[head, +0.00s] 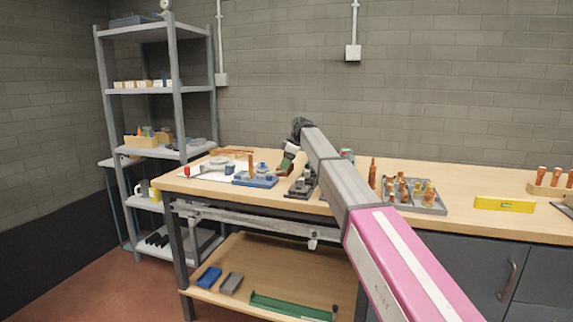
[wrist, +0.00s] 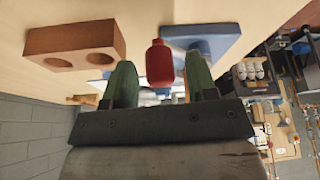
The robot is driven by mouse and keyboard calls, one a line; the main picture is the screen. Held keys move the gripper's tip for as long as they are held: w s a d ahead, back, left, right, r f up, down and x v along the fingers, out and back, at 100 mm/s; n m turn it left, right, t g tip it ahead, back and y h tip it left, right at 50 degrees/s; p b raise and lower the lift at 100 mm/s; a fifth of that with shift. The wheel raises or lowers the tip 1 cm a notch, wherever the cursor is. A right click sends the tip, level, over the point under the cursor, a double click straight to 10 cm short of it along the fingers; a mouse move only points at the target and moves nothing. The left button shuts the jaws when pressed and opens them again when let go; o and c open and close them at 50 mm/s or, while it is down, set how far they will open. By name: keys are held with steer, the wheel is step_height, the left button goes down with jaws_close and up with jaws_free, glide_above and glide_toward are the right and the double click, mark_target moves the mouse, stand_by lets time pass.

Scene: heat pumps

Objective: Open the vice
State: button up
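In the head view, a blue metal device (head: 256,180) sits near the bench's front edge, left of a dark grey clamp-like device (head: 302,187). I cannot tell for sure which is the vice, or how its jaws stand. My gripper (head: 286,162) is above the bench between and behind them, with a green finger showing. In the wrist view my gripper's two green fingers (wrist: 160,82) are spread apart. A red handle-like piece (wrist: 160,62) appears between them with a gap on each side. A blue surface (wrist: 205,38) shows behind it.
A brown block with two holes (wrist: 75,45) is near one finger in the wrist view. On the bench (head: 470,225), a grey tray of fittings (head: 428,206) and a yellow level (head: 504,204) are to the right. Grey shelves (head: 160,92) stand at left.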

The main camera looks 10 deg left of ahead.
steer(key=v, duration=1)
steer(key=shift+r, duration=0.4)
steer(key=shift+d, duration=0.1)
